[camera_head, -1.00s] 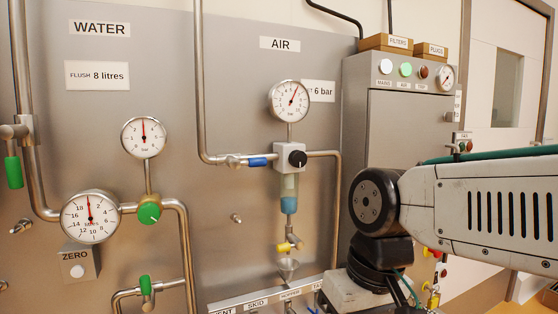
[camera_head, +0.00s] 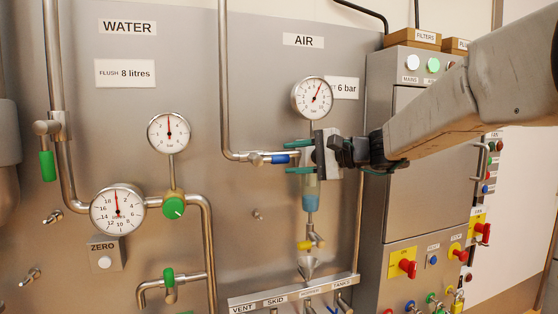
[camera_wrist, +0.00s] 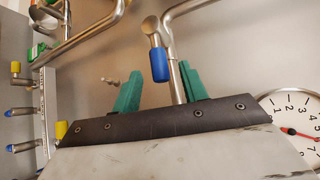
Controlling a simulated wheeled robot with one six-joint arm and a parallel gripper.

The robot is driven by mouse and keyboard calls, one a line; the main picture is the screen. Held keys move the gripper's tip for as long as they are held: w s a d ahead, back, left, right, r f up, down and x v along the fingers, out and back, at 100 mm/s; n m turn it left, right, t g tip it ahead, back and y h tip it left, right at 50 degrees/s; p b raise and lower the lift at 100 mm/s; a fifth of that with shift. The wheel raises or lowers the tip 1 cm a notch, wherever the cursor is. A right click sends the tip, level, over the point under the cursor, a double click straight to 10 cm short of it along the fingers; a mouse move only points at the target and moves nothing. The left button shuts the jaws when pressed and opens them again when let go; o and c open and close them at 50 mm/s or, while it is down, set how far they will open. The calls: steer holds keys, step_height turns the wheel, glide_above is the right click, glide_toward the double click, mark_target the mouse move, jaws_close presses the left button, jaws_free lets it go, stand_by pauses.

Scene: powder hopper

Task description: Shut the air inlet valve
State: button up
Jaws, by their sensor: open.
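The air inlet valve has a blue lever handle (camera_head: 281,158) that lies along the horizontal steel pipe under the AIR sign. In the wrist view the blue handle (camera_wrist: 160,66) shows beside its pipe. My gripper (camera_head: 296,157) is open, its green fingers one above the other just right of the handle. In the wrist view the fingers (camera_wrist: 158,88) stand on either side of the handle's line, with the handle's end near the gap. No contact with the handle is visible. My gripper hides the regulator body behind it.
The air gauge (camera_head: 312,97) sits just above my gripper and shows at the right in the wrist view. A blue-tinted filter bowl (camera_head: 310,190) and a yellow-handled drain valve (camera_head: 305,244) hang below. The steel cabinet (camera_head: 400,215) stands to the right.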

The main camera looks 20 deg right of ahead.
mark_target(286, 159)
steer(key=x, duration=0.4)
steer(key=shift+w+a, duration=0.1)
jaws_close()
